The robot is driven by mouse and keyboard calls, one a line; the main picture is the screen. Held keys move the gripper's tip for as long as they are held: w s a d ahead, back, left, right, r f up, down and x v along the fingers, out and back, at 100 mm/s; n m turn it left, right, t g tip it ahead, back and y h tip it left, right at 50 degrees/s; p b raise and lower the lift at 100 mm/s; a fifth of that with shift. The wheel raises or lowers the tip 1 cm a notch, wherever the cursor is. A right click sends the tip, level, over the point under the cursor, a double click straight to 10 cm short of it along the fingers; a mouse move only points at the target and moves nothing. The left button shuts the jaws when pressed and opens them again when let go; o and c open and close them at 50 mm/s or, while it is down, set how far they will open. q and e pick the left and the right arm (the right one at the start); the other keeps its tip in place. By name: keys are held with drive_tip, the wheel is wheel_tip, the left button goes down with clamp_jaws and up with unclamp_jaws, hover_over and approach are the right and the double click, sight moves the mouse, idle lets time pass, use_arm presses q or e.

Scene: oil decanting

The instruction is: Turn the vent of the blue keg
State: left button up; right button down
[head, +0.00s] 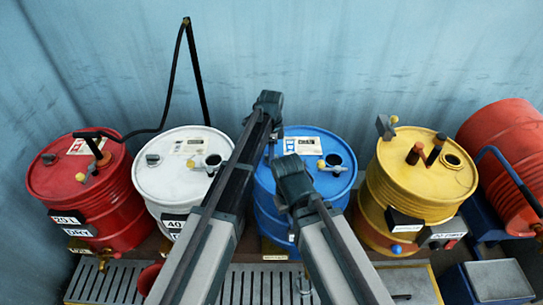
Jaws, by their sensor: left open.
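The blue keg (331,191) stands upright in the middle of the row, with a pale label and a dark round opening on its lid. A small fitting with a yellow knob (321,164) sits beside that opening; I cannot tell for certain that it is the vent. My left gripper (268,102) is open at the lid's far left edge in the picture. My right gripper (291,174) is in front of the lid's left part, left of the yellow knob; its jaws are unclear. My arms hide the keg's left side and part of its front.
A red keg (110,190) and a white keg (173,182) stand left, a yellow keg (417,193) right. A red drum (506,150) lies tilted at far right. A black hose (172,85) rises on the left. A slatted grate (105,283) lies in front.

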use_arm(q)
clamp_jaws()
drive_tip(key=shift+n, duration=0.4)
drive_tip(key=n, duration=0.8)
drive_tip(key=shift+n, duration=0.3)
drive_tip(key=n, duration=0.4)
drive_tip(key=shift+n, duration=2.2)
